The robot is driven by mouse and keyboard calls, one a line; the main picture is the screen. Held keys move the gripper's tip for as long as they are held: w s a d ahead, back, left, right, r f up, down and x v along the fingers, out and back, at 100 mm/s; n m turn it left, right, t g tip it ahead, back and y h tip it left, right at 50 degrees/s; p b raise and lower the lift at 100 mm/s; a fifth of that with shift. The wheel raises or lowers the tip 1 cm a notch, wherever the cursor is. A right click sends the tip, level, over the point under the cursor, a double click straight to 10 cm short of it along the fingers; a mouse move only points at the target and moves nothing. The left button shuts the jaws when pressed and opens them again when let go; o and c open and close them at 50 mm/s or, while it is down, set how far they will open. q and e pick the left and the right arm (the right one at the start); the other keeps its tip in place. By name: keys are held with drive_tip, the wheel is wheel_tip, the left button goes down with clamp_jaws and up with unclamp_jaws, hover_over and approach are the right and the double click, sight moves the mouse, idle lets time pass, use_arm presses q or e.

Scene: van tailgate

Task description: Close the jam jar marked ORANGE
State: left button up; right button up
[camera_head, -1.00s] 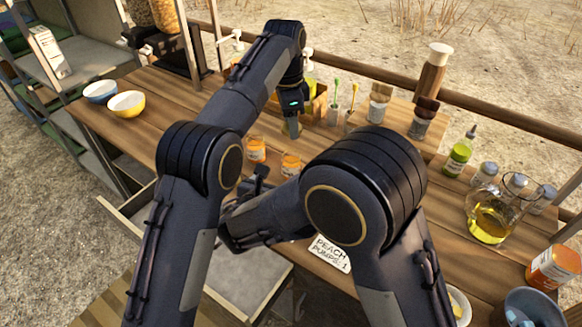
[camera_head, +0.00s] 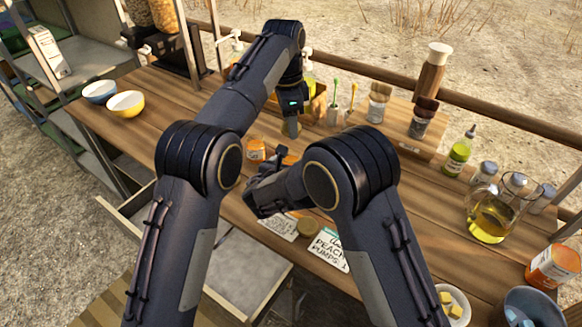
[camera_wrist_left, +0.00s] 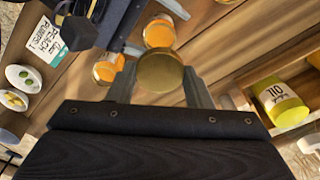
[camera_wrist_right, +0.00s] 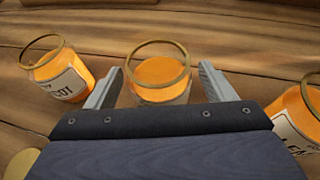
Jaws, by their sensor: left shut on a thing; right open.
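My left gripper (camera_head: 291,130) is shut on a round gold lid (camera_wrist_left: 160,70), held above the counter near the jars. My right gripper (camera_wrist_right: 160,88) is open, with its fingers on either side of an open jar (camera_wrist_right: 160,78) of orange jam; its label is hidden. To its left in the right wrist view stands an open jar (camera_wrist_right: 62,75) with a label ending in "COT". To its right is another jar (camera_wrist_right: 298,120), its label only partly readable as "LEN". In the head view one jar (camera_head: 256,149) shows beside the right gripper. I cannot read ORANGE on any jar.
Another round lid (camera_head: 308,227) lies by the handwritten cards (camera_head: 328,248). Brushes, bottles and an oil carafe (camera_head: 492,215) stand to the right. Two bowls (camera_head: 126,104) are at the left. An open drawer (camera_head: 235,270) is below the counter front.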

drive_tip(key=shift+c, duration=0.3)
drive_tip(key=c, duration=1.4)
use_arm(q)
drive_tip(key=shift+f, duration=2.5)
drive_tip(key=shift+f, duration=0.9)
drive_tip(key=shift+f, duration=0.5)
